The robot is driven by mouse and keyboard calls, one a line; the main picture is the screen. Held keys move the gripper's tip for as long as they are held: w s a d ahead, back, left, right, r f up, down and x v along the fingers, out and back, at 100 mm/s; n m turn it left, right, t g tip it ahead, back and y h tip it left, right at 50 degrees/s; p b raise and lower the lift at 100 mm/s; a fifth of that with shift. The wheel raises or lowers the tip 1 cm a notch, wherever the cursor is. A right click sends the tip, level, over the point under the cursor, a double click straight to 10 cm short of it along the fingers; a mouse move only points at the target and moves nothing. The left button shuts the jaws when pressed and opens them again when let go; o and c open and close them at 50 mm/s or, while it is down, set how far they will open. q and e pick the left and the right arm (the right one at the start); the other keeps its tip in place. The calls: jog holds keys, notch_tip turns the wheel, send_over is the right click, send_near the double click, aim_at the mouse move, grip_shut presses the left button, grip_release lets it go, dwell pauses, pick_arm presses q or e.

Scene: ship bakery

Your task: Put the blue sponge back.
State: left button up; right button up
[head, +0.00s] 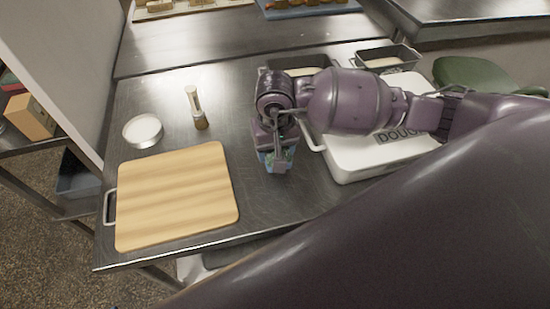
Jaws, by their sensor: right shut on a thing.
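My right gripper (278,158) hangs over the metal table, between the wooden board and the white box. It is shut on a small blue thing, which looks like the blue sponge (289,155). The fingers and wrist cover most of it, so only bits of blue show at the sides. I cannot tell whether it touches the table. My left gripper is not in view.
A wooden board (178,195) with a metal handle lies left of the gripper. A round white dish (143,131) and a small upright mill (196,108) stand behind it. A white box (360,155) lettered "DOUG" and a dark tin (388,57) are right.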

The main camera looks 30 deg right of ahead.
notch_tip(320, 180, down, 4)
jog(key=shift+f, duration=0.15)
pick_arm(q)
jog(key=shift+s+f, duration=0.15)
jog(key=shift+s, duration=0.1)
pick_arm(e)
jog(key=shift+f, duration=0.2)
jog(key=o, duration=0.9)
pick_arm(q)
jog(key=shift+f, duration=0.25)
